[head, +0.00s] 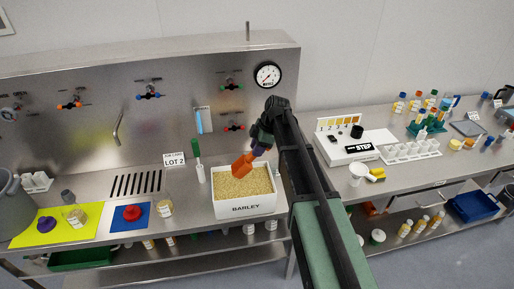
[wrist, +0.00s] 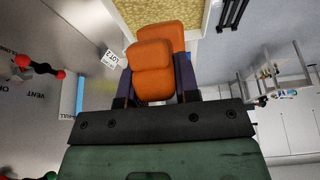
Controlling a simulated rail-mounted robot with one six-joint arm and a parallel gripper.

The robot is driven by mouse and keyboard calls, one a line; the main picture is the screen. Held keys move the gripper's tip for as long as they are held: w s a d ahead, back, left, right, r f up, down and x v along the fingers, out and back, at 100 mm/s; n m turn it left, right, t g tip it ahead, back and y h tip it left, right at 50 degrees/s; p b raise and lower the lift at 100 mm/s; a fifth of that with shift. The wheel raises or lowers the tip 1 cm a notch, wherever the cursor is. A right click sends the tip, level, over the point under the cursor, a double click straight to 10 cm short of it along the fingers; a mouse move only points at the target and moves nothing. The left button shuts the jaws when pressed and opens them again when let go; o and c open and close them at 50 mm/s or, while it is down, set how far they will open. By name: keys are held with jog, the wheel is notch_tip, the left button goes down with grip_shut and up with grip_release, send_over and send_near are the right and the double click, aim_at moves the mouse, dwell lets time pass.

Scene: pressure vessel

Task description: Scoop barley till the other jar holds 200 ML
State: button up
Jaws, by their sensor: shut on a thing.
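My gripper (head: 259,146) is shut on an orange scoop (head: 243,164), held over the barley bin. In the wrist view the scoop (wrist: 153,72) sits between my two fingers; whether it carries grain cannot be seen. The white bin (head: 247,211) is labelled BARLEY and is filled with tan grain (head: 245,184). To the left, one glass jar (head: 76,216) with pale contents stands on a yellow mat (head: 35,233). Another jar (head: 165,209) stands to the right of a blue mat (head: 117,222). Their fill levels are too small to read.
A purple knobbed thing (head: 46,224) lies on the yellow mat and a red one (head: 132,212) on the blue mat. A green-handled tool (head: 197,154) stands upright by the bin. Valves and a gauge (head: 268,75) line the back panel.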

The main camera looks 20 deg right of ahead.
notch_tip(320, 180, down, 11)
jog(key=b, duration=1)
